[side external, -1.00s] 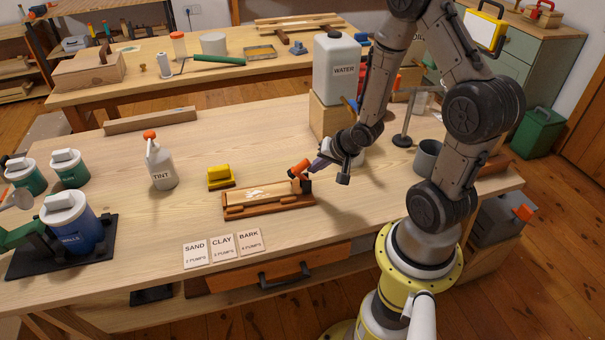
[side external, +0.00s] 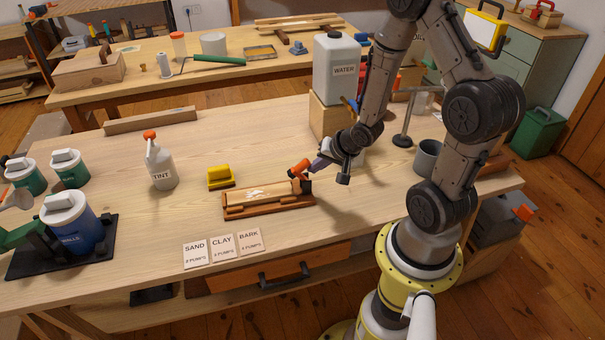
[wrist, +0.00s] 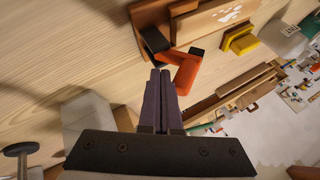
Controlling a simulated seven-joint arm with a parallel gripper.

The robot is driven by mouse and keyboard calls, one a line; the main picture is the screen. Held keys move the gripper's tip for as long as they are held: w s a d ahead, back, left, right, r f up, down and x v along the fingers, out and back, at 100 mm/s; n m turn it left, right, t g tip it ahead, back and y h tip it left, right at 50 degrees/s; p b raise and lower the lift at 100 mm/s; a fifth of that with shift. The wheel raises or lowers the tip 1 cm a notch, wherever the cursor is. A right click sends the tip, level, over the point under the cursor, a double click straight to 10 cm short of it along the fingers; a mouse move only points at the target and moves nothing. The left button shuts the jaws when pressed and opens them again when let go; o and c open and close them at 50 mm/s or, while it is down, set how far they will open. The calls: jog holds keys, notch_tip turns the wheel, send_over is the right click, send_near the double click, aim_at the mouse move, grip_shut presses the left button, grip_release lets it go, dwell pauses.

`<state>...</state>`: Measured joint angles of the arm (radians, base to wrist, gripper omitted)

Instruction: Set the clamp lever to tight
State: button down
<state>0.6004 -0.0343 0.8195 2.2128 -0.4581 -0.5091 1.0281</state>
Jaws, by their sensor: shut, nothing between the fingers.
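The orange clamp lever (side external: 299,169) sits at the right end of a wooden clamp fixture (side external: 240,211) on the bench. The lever also shows in the wrist view (wrist: 187,70), bent, with a dark end, beside a black block on the fixture. My gripper (side external: 318,164) is at the lever's right side in the side view. In the wrist view my gripper (wrist: 160,74) has its purple fingers together and empty, with the tips right by the lever. I cannot tell whether they touch it.
A yellow block (side external: 220,177) and a TINT bottle (side external: 160,163) stand behind and left of the fixture. Label cards (side external: 222,246) lie in front. A WATER jug (side external: 336,75) on a wooden block stands behind my gripper. The bench right of the fixture is mostly clear.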

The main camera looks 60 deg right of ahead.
aim_at(302, 176)
jog(key=shift+a, duration=0.1)
jog(key=shift+w+a+f, duration=0.2)
jog(key=shift+w+f, duration=0.05)
dwell(0.3)
jog(key=shift+w+a+f, duration=0.55)
jog(key=shift+w+a, duration=0.1)
jog(key=shift+w, duration=0.05)
dwell(1.6)
jog(key=shift+s+d+r, duration=0.8)
jog(key=shift+s+d, duration=0.15)
jog(key=shift+s, duration=0.05)
dwell(0.3)
jog(key=s+d+r, duration=0.2)
jog(key=s, duration=0.1)
jog(key=shift+s+d+r, duration=0.1)
jog(key=shift+d+r, duration=0.15)
jog(key=shift+d, duration=0.15)
dwell(0.3)
